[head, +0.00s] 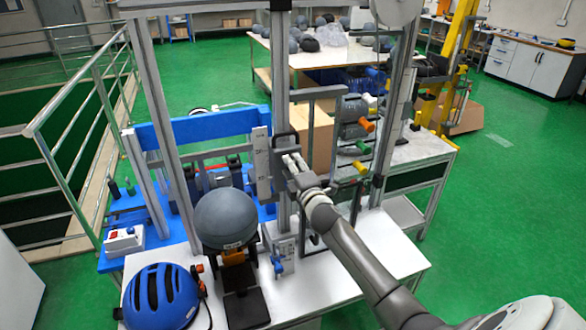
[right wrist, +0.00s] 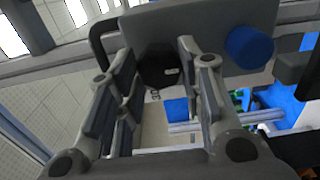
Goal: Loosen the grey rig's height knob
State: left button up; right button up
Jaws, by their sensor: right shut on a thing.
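The grey rig (head: 283,85) stands on the white table, with tall metal posts and a dark sliding carriage. My right gripper (head: 292,163) reaches that carriage from the right. In the right wrist view its two fingers (right wrist: 158,68) are closed on the sides of a black knob (right wrist: 157,70) on a grey block (right wrist: 200,28). The gripper hides the knob in the head view. A blue round knob (right wrist: 250,47) sits on the same block, to the right of the fingers. My left gripper is not in view.
A grey ball-like headform (head: 225,217) and a blue helmet (head: 160,297) are at the table's front left. A blue frame (head: 205,126) stands behind. A rack with orange and yellow handles (head: 367,125) is to the right. White tabletop (head: 395,258) is clear at front right.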

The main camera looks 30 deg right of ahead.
jog(key=shift+r, duration=0.1)
dwell(0.5)
jog(key=o, duration=1)
jog(key=shift+o, duration=0.2)
jog(key=v, duration=1.2)
